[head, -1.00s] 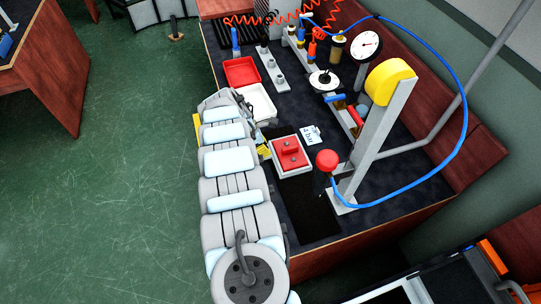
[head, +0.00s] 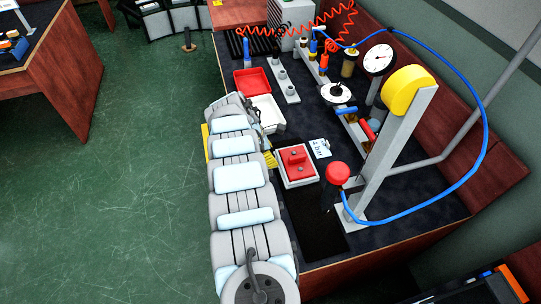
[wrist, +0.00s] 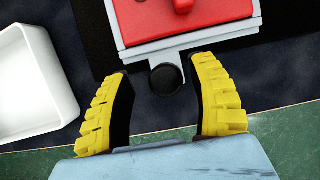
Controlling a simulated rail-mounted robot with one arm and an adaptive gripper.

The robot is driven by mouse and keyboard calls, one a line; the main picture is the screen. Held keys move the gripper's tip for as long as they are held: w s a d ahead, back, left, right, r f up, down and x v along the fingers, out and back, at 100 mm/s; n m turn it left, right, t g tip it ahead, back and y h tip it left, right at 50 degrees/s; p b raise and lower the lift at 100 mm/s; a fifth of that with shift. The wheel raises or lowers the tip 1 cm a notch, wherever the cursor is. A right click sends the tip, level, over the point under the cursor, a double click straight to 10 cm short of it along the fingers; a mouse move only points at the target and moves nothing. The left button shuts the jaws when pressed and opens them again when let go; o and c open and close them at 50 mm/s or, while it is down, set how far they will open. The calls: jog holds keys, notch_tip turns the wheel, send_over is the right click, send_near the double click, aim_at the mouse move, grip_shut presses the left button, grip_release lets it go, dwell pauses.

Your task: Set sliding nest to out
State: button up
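The sliding nest (head: 297,178) is a pale grey-framed tray holding a red block (head: 294,158). It sits on the dark bench top beside a black pad. In the wrist view, the nest's grey edge (wrist: 190,38) and red block (wrist: 180,15) show at the top, with a round black knob (wrist: 167,79) sticking out towards me. My gripper (wrist: 161,70) is open, its yellow fingers apart on either side of the knob. Clear gaps show between knob and fingers. In the head view my gripper (head: 269,159) is at the nest's left side, partly hidden by my arm.
A white tray (head: 267,112) and red tray (head: 250,82) lie behind. A black pad (head: 315,228) lies in front. Green floor is open at left.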

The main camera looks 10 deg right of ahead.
jog(key=shift+r, duration=0.2)
jog(key=v, duration=1.1)
jog(key=shift+a+r, duration=0.25)
dwell(0.6)
